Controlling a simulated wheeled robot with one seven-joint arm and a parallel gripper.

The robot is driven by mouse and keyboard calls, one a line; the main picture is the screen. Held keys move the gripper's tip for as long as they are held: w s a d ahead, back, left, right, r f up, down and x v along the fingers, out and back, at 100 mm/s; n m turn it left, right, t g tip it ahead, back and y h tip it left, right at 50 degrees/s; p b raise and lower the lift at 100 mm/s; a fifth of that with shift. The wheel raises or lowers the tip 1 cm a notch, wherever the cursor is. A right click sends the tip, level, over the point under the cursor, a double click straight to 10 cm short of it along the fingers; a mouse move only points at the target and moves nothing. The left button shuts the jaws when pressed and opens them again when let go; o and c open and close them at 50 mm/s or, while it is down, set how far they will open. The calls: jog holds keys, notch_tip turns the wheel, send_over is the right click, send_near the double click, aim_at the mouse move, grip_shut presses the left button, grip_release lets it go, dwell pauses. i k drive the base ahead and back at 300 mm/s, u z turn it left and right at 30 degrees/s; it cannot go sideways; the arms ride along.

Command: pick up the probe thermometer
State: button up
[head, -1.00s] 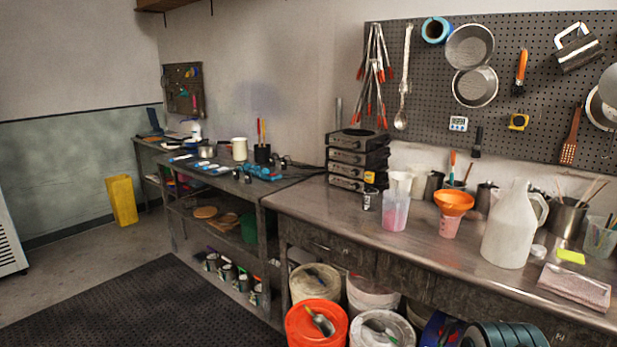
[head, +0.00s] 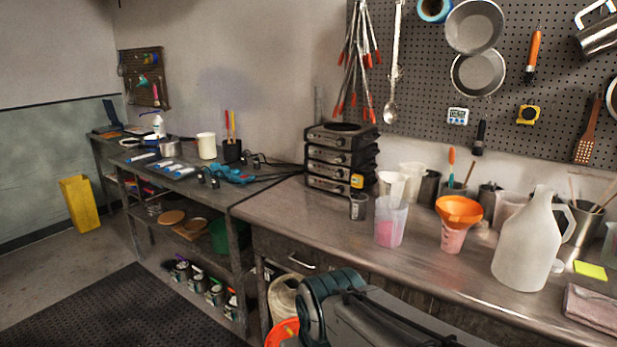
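I cannot make out a probe thermometer for certain. A small yellow device (head: 357,181) is at the front right of the stack of hot plates (head: 340,160); it is too small to tell what it is. A white timer-like device with a display (head: 458,115) and a yellow-and-black device (head: 528,114) hang on the pegboard. Part of my arm shows at the bottom middle, in front of the bench. My gripper's fingers do not show.
The steel bench (head: 290,206) carries a pink-filled beaker (head: 390,225), an orange funnel (head: 459,209) on a cup, and a large white jug (head: 527,250). Its front left is clear. A lower shelf unit (head: 235,191) stands left, with a dark floor mat (head: 130,315) before it.

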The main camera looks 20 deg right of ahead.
aim_at(357, 180)
jog(key=z, duration=0.4)
jog(key=i, duration=1.4)
jog(key=z, duration=0.7)
